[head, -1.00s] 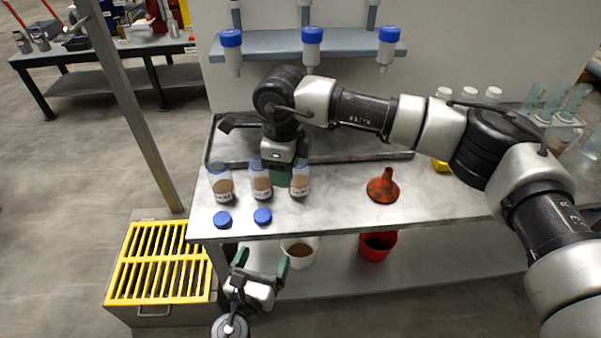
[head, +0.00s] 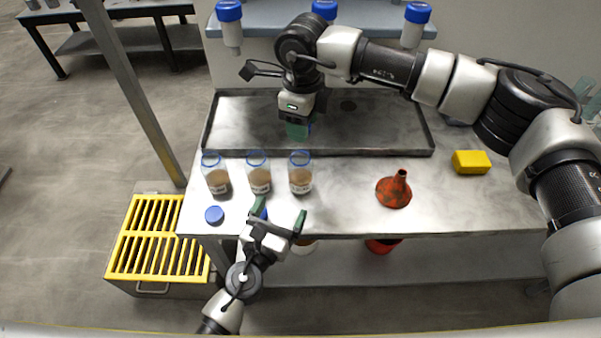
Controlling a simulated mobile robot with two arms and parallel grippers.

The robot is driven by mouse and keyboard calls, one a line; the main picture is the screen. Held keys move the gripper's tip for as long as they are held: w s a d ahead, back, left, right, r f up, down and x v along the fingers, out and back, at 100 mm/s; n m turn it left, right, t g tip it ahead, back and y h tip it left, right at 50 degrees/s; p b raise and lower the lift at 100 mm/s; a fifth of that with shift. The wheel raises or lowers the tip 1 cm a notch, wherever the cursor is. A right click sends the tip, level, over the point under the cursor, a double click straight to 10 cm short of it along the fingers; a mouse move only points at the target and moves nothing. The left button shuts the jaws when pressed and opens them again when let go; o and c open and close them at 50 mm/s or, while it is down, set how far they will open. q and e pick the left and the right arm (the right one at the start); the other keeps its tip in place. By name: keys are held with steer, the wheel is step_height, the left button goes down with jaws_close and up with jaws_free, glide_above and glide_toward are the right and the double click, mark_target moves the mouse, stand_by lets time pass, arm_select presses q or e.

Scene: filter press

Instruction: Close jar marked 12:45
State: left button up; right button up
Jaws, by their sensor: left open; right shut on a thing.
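Three clear jars with blue rims and brown contents stand in a row near the bench's left front: a left jar (head: 216,177), a middle jar (head: 258,175) and a right jar (head: 300,176). Their labels are too small to read, so I cannot tell which is 12:45. A blue lid (head: 214,214) lies in front of the left jar. A second blue lid (head: 262,213) is partly hidden by my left gripper (head: 279,215), which is open at the front edge. My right gripper (head: 298,131) is behind the right jar, above the tray, its fingers together; what it holds is hidden.
A grey metal tray (head: 390,137) covers the bench's back. A red-orange funnel (head: 394,190) and a yellow block (head: 471,162) are to the right. Blue-capped tubes hang from a rack (head: 270,22) behind. A metal post (head: 130,90) stands left.

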arm_select(q)
steer(key=x, duration=1.2)
steer(key=shift+w, duration=0.2)
arm_select(e)
steer(key=shift+w+d+f, duration=0.1)
steer(key=shift+w, duration=0.1)
arm_select(q)
steer(key=c, duration=1.4)
arm_select(e)
steer(key=shift+f, duration=2.5)
